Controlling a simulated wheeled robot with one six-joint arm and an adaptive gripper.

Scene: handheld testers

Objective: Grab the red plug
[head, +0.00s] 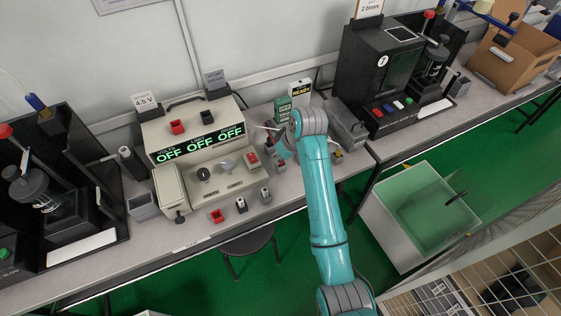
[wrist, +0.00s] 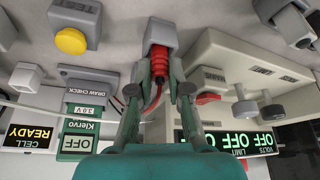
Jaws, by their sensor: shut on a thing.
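The red plug (wrist: 161,66) is a ribbed red piece with a red lead, at the mouth of a grey holder (wrist: 160,33) in the wrist view. My gripper (wrist: 160,80) has its two fingers closed on either side of the plug. I cannot tell whether the plug's front end is still inside the holder. In the head view my teal arm reaches over the bench, right of the beige power supply (head: 172,191), and hides most of the gripper and the plug.
The supply's displays read OFF. A green Klervo meter (wrist: 82,116) and a READY display (wrist: 28,137) stand close beside the gripper in the wrist view, with a yellow button (wrist: 71,41) nearby. Another red piece (head: 217,216) lies at the bench front. A black tester (head: 385,75) stands right.

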